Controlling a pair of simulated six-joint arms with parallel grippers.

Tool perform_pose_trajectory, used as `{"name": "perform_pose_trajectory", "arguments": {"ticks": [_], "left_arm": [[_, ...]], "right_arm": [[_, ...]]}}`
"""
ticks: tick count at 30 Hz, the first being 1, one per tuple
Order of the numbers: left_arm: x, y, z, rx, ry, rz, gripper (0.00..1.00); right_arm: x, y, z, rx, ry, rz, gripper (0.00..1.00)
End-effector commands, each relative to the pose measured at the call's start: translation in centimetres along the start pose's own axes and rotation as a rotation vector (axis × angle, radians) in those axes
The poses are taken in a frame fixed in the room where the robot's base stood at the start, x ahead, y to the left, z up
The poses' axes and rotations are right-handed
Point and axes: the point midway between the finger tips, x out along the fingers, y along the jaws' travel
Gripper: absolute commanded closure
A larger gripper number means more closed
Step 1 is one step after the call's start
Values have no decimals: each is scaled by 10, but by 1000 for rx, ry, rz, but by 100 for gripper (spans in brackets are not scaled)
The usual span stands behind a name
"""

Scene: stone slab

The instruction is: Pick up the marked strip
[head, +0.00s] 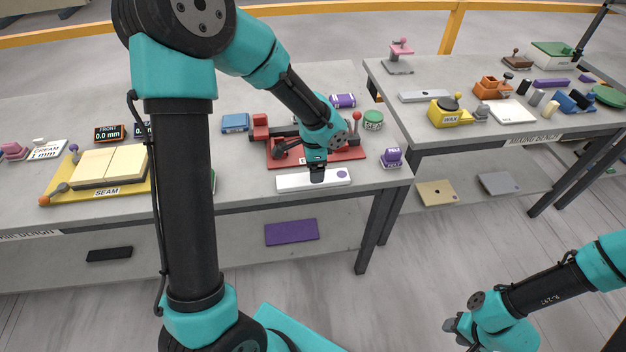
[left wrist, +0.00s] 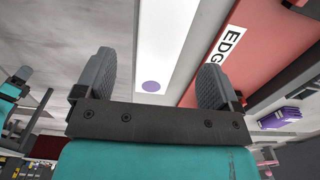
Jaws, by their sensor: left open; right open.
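The marked strip (head: 294,183) is a long white bar with a purple dot near its right end, lying at the front edge of the left bench. My left gripper (head: 317,177) is over the strip's middle, pointing down. In the left wrist view the strip (left wrist: 168,45) runs between the two open fingers of the left gripper (left wrist: 157,80), with the dot in sight. Neither finger visibly grips it; the exact height above it is hard to tell. My right gripper (head: 460,328) is at the lower right, away from both benches, open and apart from any object.
A red fixture (head: 345,154) labelled EDGE lies close behind the strip. A purple stamp (head: 391,158) stands right of it, a green tin (head: 373,120) farther back. The yellow SEAM board (head: 70,192) is at left.

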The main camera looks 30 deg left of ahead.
Motion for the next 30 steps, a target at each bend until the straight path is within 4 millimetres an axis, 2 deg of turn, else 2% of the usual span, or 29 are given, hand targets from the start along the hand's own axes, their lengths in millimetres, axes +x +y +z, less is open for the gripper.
{"name": "perform_pose_trajectory", "arguments": {"ticks": [5,16,30], "left_arm": [[4,0,1,1,-1,1,12],[48,-1,3,1,-1,2,12],[52,-1,3,1,1,0,12]], "right_arm": [[0,0,0,0,0,0,57],[0,0,0,0,0,0,57],[0,0,0,0,0,0,57]]}}
